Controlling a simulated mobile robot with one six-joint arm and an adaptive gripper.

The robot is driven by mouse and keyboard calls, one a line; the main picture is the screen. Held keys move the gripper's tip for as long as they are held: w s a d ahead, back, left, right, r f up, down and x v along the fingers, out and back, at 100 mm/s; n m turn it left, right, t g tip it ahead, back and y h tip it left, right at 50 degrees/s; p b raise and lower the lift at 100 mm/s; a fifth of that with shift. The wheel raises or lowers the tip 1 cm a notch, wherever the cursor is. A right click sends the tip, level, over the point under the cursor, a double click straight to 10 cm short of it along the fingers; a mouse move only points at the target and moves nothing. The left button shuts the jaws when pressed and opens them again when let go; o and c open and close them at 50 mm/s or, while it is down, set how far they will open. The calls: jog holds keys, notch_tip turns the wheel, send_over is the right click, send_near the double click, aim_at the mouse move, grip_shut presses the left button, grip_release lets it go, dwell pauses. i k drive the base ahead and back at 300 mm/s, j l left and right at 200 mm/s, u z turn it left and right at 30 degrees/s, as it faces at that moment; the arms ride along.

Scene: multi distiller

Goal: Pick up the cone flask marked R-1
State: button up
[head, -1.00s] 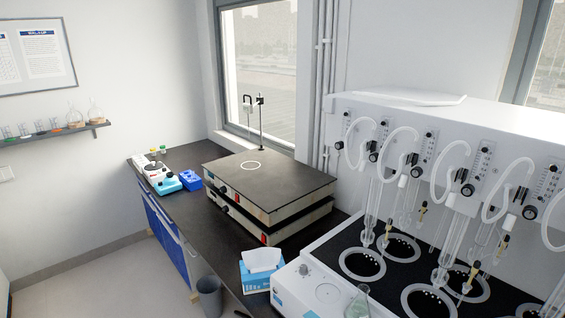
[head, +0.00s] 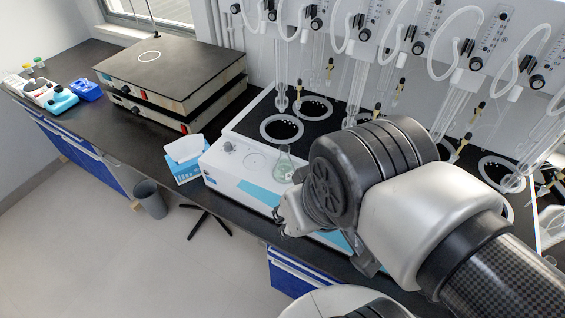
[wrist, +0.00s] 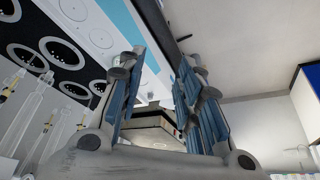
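A clear cone flask (head: 284,165) with a faint greenish tint stands upright on the white front ledge of the distiller (head: 237,176). No marking on it is readable at this size. My gripper (head: 283,218) is in front of and below the flask in the head view, apart from it, and partly hidden behind my wrist. In the wrist view my gripper (wrist: 158,62) has its two blue-padded fingers spread, with nothing held between them.
Glass tubes and hoses (head: 360,80) hang over the distiller's black ringed wells behind the flask. A tissue box (head: 186,160) stands left of the distiller, with stacked hot plates (head: 170,75) beyond it. A grey bin (head: 150,198) is on the floor.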

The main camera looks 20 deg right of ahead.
aim_at(282, 171)
jog(key=i+j+z, duration=0.3)
jog(key=j+z, duration=0.3)
jog(key=i+j+z, duration=0.1)
jog(key=j+z, duration=0.2)
jog(key=j, duration=0.25)
jog(key=j+z, duration=0.25)
jog(key=j, duration=0.2)
jog(key=i, duration=0.05)
